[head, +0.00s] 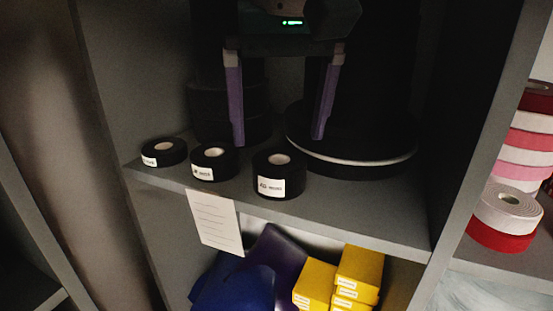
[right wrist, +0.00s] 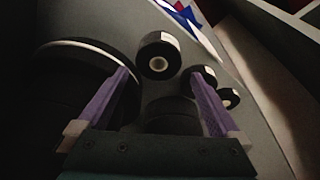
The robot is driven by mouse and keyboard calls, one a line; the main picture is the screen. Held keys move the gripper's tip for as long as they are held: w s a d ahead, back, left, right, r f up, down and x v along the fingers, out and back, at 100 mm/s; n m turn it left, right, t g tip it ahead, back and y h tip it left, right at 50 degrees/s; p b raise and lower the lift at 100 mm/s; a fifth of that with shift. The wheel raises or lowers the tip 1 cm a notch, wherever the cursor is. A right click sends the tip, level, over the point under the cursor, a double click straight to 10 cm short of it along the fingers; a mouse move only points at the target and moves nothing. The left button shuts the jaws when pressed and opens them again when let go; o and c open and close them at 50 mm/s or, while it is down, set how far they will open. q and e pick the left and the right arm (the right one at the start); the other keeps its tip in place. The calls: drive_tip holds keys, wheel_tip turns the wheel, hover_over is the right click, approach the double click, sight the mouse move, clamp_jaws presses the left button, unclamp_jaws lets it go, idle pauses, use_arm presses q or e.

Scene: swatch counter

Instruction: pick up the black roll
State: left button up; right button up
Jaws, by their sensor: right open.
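Three black rolls with white cores and white labels stand in a row along the shelf's front edge: a right one (head: 279,187), a middle one (head: 214,172) and a left one (head: 163,157). My right gripper (head: 279,140), with purple fingers, is open and empty, pointing down behind the right roll. In the right wrist view, the right roll (right wrist: 159,42) lies just beyond the gap between my fingertips (right wrist: 159,74). The middle roll (right wrist: 205,73) is partly behind one finger, and the left roll (right wrist: 230,105) is outside it. My left gripper is not in view.
A wide black disc with a pale rim (head: 350,160) and a dark stack (head: 210,100) stand behind the rolls, close to my fingers. The grey shelf (head: 370,215) has side walls. Yellow boxes (head: 359,270) and blue material (head: 235,285) lie below; red and white rolls (head: 505,215) stand right.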

sight(280, 159)
drive_tip(key=x, duration=0.6)
drive_tip(key=shift+s+d+f, duration=0.1)
drive_tip(key=shift+d+f, duration=0.05)
drive_tip(key=shift+f, duration=0.1)
drive_tip(key=shift+c, duration=0.4)
drive_tip(key=c, duration=1.1)
